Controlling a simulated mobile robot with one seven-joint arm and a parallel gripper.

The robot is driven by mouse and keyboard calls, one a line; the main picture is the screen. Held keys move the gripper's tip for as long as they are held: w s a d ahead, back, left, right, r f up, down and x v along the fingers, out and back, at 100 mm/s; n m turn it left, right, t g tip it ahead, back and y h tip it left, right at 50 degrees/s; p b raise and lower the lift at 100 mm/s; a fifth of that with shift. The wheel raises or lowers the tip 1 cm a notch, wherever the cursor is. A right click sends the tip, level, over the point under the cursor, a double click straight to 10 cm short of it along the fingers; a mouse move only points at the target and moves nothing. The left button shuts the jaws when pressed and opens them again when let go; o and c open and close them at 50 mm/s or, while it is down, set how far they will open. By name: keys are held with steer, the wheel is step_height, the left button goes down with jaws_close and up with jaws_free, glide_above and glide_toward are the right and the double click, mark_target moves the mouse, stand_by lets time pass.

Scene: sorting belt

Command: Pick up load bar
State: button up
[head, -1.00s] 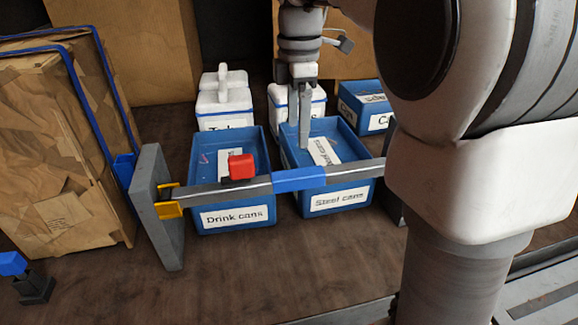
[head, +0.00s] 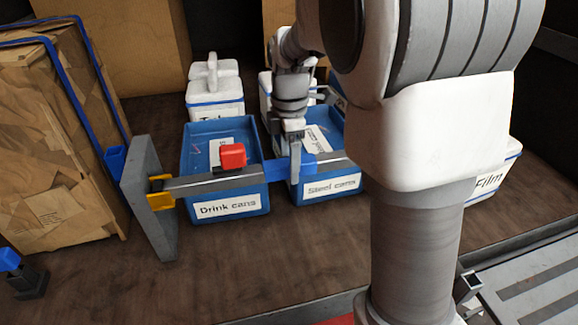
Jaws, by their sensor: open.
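The load bar (head: 215,183) is a grey bar with a blue middle sleeve (head: 274,169) and a red block (head: 233,156) on top. Its left end sits in a yellow bracket (head: 160,193) on a grey upright panel (head: 150,200). It spans in front of the blue bins, and its right end is hidden behind my arm. My gripper (head: 294,172) points down at the blue sleeve and is open. One finger shows in front of the sleeve; the other is hidden. I cannot tell whether the finger touches the bar.
Blue bins labelled Drink cans (head: 228,207) and Steel cans (head: 332,188) stand behind the bar. A white lidded box (head: 215,95) is further back. A bale of brown card (head: 55,150) stands at left. The floor in front (head: 200,290) is clear.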

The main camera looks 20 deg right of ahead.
steer(key=shift+c, duration=0.3)
jaws_close()
steer(key=shift+w+r, duration=0.1)
steer(key=shift+r, duration=0.05)
stand_by(0.9)
